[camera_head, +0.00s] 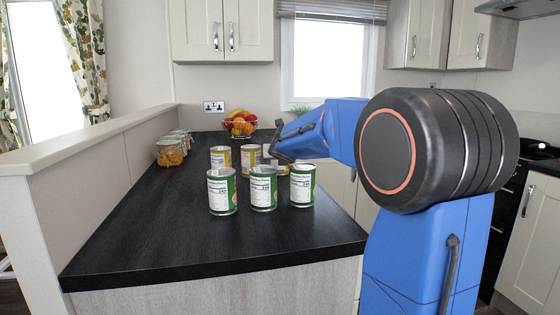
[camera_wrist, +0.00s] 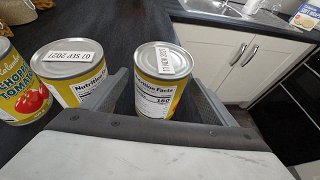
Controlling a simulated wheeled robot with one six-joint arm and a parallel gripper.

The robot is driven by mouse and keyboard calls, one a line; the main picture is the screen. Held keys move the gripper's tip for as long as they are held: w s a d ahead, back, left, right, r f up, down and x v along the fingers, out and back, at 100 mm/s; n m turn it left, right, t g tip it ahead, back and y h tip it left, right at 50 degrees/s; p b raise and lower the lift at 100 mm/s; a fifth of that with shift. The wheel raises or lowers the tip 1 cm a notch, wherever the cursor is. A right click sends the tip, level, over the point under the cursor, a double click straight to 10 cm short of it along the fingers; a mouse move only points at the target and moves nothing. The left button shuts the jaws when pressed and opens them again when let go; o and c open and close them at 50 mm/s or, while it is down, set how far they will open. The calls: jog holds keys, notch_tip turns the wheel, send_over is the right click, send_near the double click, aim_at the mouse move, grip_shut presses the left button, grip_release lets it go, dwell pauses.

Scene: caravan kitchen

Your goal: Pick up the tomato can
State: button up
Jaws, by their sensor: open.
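In the wrist view a yellow can with red tomatoes and the words "chopped tomato" (camera_wrist: 18,95) stands at the left edge, partly cut off. Beside it stands a second yellow can (camera_wrist: 85,91), its nutrition label facing me. A third yellow can (camera_wrist: 155,98), with a dated lid, stands upright between the fingers of my gripper (camera_wrist: 163,88); their fronts are hidden, so I cannot read what they hold. My gripper is open. In the head view, it (camera_head: 281,150) is over the yellow cans (camera_head: 220,158) on the dark counter (camera_head: 150,235).
Three green-labelled cans (camera_head: 263,190) stand in front of the yellow ones. A fruit bowl (camera_head: 240,126) is at the back and jars (camera_head: 170,153) line the low wall (camera_head: 95,137). The counter's front is clear. The wrist view shows a sink (camera_wrist: 243,12) across a gap.

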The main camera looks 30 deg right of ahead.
jog(key=shift+w+d+f, duration=0.25)
jog(key=shift+w+f, duration=0.05)
jog(key=shift+w, duration=0.3)
jog(key=c, duration=1.4)
jog(key=shift+r, duration=0.1)
jog(key=shift+c, duration=0.5)
jog(key=shift+a, duration=0.1)
